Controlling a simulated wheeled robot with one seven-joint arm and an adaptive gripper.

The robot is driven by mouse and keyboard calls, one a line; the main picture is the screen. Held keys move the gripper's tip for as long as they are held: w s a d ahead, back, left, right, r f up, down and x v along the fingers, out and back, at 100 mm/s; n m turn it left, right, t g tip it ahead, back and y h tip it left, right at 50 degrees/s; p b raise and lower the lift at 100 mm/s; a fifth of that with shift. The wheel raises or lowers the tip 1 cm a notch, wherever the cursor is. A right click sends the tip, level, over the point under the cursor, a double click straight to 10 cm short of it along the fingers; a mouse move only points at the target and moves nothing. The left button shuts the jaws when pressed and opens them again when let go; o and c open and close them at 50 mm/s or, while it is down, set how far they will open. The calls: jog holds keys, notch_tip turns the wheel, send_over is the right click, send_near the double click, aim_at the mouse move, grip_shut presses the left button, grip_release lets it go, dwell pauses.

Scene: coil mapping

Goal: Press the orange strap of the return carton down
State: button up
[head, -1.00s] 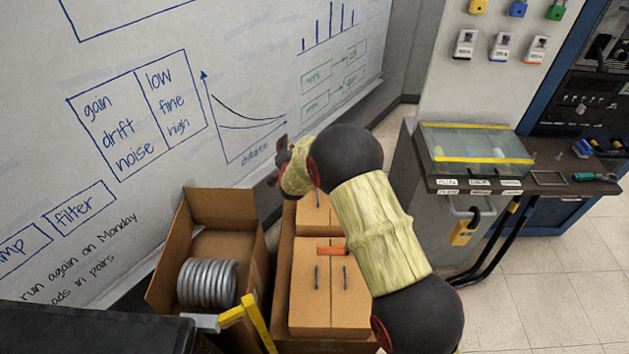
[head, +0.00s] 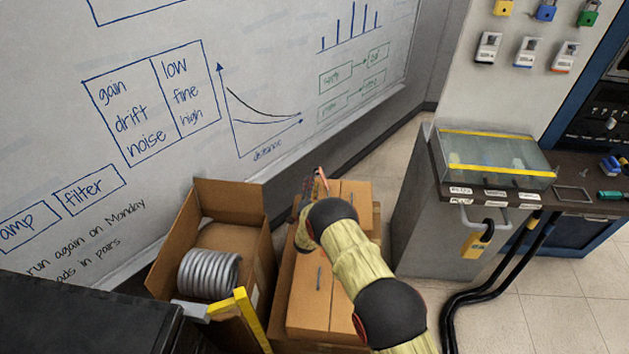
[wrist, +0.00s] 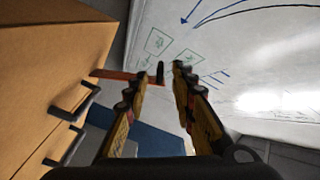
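The return carton appears to be the closed brown carton (head: 305,310), standing right of the open box, with dark handles on its flaps. A brown carton face with two black handles fills the left of the wrist view (wrist: 45,75). The orange strap (wrist: 108,75) sticks out from this carton's edge toward my fingers. Its far end passes at or behind the left finger; contact is unclear. My gripper (wrist: 163,76) is open, with a gap between the fingertips. In the head view my gripper (head: 314,188) is over the rear carton, and my arm covers where the strap was seen.
An open box (head: 160,270) with a silver coil (head: 208,274) stands at the left, beside a yellow bar (head: 250,318). A rear carton (head: 352,192) adjoins the front one. The whiteboard (head: 150,190) rises behind. A grey cabinet (head: 420,225) with black cables stands right.

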jog(key=shift+w+b, duration=0.5)
jog(key=shift+w, duration=1.35)
jog(key=shift+c, duration=0.4)
grip_shut()
